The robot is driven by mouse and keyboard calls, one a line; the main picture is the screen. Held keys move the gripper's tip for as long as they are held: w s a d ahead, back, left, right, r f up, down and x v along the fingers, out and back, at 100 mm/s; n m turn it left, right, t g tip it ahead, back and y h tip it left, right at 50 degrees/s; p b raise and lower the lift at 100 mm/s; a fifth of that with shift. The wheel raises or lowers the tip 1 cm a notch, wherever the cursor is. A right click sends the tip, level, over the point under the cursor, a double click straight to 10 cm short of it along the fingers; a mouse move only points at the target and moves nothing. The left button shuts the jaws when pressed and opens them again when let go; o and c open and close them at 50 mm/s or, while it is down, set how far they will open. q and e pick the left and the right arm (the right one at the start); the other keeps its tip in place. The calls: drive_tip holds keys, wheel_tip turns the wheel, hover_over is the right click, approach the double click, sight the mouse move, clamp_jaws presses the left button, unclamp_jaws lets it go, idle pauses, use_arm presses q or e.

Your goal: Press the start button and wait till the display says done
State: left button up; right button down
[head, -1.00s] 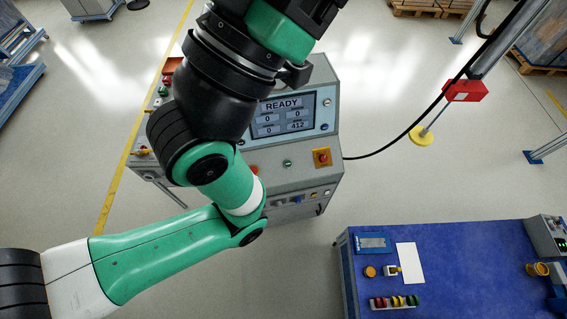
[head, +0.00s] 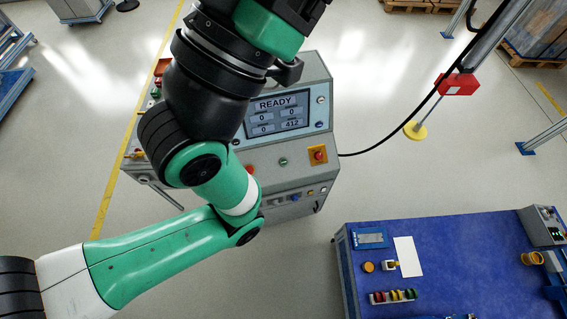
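The grey control console (head: 325,85) stands at the upper middle of the head view. Its display (head: 280,113) reads READY, with 0, 0, 0 and 412 in boxes below. A small green button (head: 283,162) sits on the sloped panel under the display. A red button on a yellow square (head: 318,155) is to its right. My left arm, green and black, reaches over the console and hides its left part. Its gripper lies outside the top of the picture. My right gripper is not in view.
A blue workbench (head: 460,260) with a white sheet (head: 408,256) and small coloured parts stands at the lower right. The floor between console and bench is clear.

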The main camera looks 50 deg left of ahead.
use_arm(q)
clamp_jaws()
idle(0.5)
idle(1.4)
